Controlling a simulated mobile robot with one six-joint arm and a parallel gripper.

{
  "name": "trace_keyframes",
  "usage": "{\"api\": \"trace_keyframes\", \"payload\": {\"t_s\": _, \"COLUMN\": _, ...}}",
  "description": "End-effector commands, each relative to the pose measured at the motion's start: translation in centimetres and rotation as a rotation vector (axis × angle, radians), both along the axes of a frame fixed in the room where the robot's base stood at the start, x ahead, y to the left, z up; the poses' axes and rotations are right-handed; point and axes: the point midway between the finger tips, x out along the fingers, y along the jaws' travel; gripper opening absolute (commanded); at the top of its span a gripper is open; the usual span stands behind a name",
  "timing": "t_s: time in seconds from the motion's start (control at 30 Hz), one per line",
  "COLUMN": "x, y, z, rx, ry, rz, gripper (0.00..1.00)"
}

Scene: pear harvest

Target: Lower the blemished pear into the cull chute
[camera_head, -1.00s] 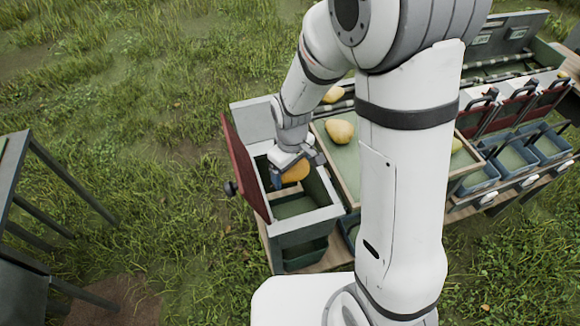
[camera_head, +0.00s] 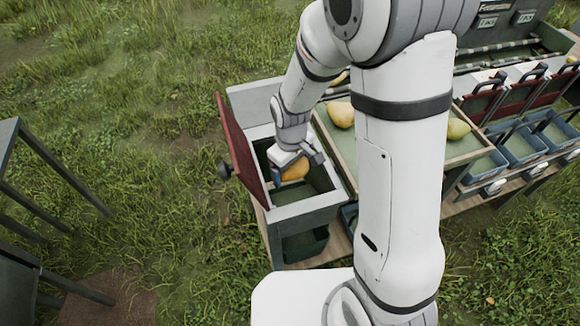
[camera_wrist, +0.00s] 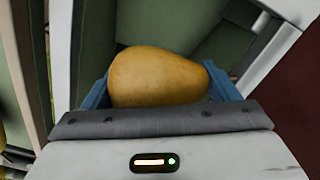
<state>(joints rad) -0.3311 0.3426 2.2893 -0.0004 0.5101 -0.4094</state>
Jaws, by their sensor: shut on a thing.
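My gripper (camera_head: 288,173) is shut on an orange-yellow pear (camera_head: 296,168) and holds it inside the mouth of the grey chute box (camera_head: 310,203). In the wrist view the pear (camera_wrist: 158,78) lies sideways between blue fingertips (camera_wrist: 160,92). Any blemish is not visible on the side that shows. The chute's green inner walls surround the pear, and its red lid (camera_head: 240,150) stands open at the left. I cannot tell how far the pear is above the chute's floor.
A tray (camera_head: 345,150) with yellow pears (camera_head: 341,114) stands just right of the chute. Blue bins (camera_head: 518,155) and red-lidded units (camera_head: 515,100) stand farther right. A dark metal frame (camera_head: 60,165) stands at the left on the grass.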

Motion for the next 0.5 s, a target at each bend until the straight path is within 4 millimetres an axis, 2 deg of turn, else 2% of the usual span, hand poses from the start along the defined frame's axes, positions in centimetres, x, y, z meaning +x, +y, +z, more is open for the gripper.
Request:
{"api": "trace_keyframes", "payload": {"t_s": 0.07, "x": 0.01, "y": 0.02, "z": 0.04, "rx": 0.0, "ry": 0.0, "rz": 0.0, "gripper": 0.51}}
{"api": "trace_keyframes", "payload": {"t_s": 0.1, "x": 0.01, "y": 0.02, "z": 0.04, "rx": 0.001, "ry": -0.001, "rz": 0.0, "gripper": 0.83}}
{"api": "trace_keyframes", "payload": {"t_s": 0.3, "x": 0.01, "y": 0.04, "z": 0.04, "rx": 0.001, "ry": -0.001, "rz": 0.001, "gripper": 0.99}}
{"api": "trace_keyframes", "payload": {"t_s": 0.5, "x": -0.03, "y": 0.04, "z": 0.02, "rx": 0.0, "ry": 0.0, "rz": 0.001, "gripper": 1.0}}
